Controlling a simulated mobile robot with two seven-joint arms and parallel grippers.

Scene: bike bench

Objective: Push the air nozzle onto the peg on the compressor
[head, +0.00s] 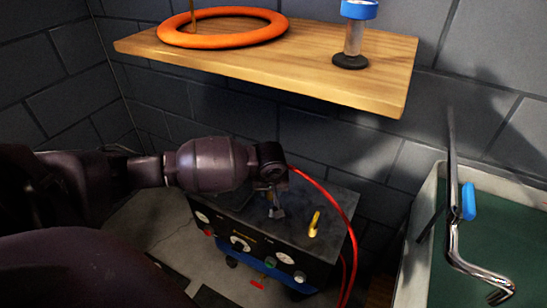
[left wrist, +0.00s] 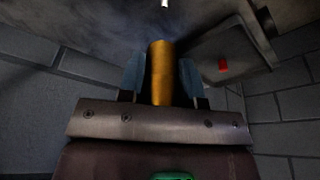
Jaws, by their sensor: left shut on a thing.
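The compressor (head: 255,225) is a dark box with gauges and coloured knobs on its front, low in the middle of the head view. A yellow peg (head: 314,224) stands on its top, towards the right. My left gripper (head: 275,211) is over the compressor top, left of the peg and apart from it. In the left wrist view, its fingers are shut on a brass-coloured cylinder, the air nozzle (left wrist: 162,72). In the head view the nozzle is hard to make out at the gripper. My right gripper is not in view.
A red hose (head: 341,205) arcs from near the gripper down past the compressor's right side. A wooden shelf (head: 300,78) above holds an orange ring (head: 222,40) and a blue-topped cylinder (head: 353,38). A pale-rimmed tray (head: 421,205) with a metal crank (head: 456,255) is at right.

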